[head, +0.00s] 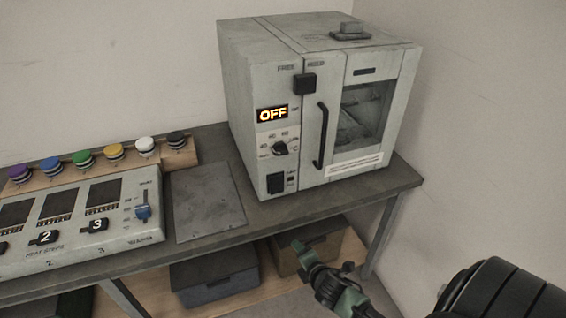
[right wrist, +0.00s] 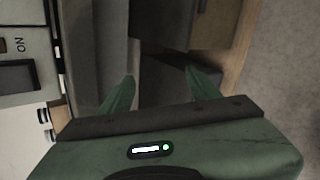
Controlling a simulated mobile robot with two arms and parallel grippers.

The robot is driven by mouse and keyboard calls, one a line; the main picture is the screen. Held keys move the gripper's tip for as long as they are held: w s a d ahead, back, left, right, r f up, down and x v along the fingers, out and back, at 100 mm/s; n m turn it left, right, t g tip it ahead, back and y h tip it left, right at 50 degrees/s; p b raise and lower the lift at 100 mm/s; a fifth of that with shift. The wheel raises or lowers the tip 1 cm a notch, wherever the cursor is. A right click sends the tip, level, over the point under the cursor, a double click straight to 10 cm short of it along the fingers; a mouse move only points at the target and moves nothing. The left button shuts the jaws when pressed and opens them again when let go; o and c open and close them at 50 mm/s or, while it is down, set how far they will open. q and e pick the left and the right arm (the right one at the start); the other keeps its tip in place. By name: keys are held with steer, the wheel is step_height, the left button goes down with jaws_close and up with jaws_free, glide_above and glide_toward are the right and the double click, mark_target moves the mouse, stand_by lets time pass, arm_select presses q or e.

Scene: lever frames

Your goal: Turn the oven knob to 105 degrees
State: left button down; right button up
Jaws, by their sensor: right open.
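The grey-white oven (head: 250,60) stands at the back right of the bench. Its small black knob (head: 280,148) sits on the front panel, below a display (head: 272,114) that reads OFF in orange. A printed scale surrounds the knob; its pointer's exact angle is too small to tell. My right gripper (head: 303,250) is below and in front of the oven, near the bench's front edge and apart from the knob. In the right wrist view my right gripper (right wrist: 164,84) is open, with nothing between its green fingers. My left gripper is not in view.
The oven door has a black vertical handle (head: 322,135), right of the knob. A flat grey plate (head: 207,200) lies left of the oven. A hotplate unit (head: 75,225) and a rack of coloured caps (head: 180,157) stand farther left. Boxes (head: 214,275) sit on the lower shelf.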

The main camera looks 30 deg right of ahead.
steer(key=w+r+n+t, duration=0.2)
steer(key=w+r+n, duration=0.1)
steer(key=r, duration=0.5)
steer(key=w+r+n+t, duration=0.2)
steer(key=r, duration=0.6)
steer(key=n+t+h+b, duration=0.1)
steer(key=n+t, duration=0.2)
steer(key=n, duration=0.3)
glide_toward(282, 154)
steer(key=x, duration=0.7)
steer(key=shift+w+d+r+p, duration=0.1)
steer(key=shift+w+p, duration=0.25)
steer(key=shift+w, duration=0.05)
steer(key=shift+w+d, duration=0.1)
steer(key=shift+w, duration=0.45)
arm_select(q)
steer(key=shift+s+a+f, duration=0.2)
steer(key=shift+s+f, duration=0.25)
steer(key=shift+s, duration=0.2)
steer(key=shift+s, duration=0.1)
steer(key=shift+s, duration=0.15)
arm_select(e)
jaws_close()
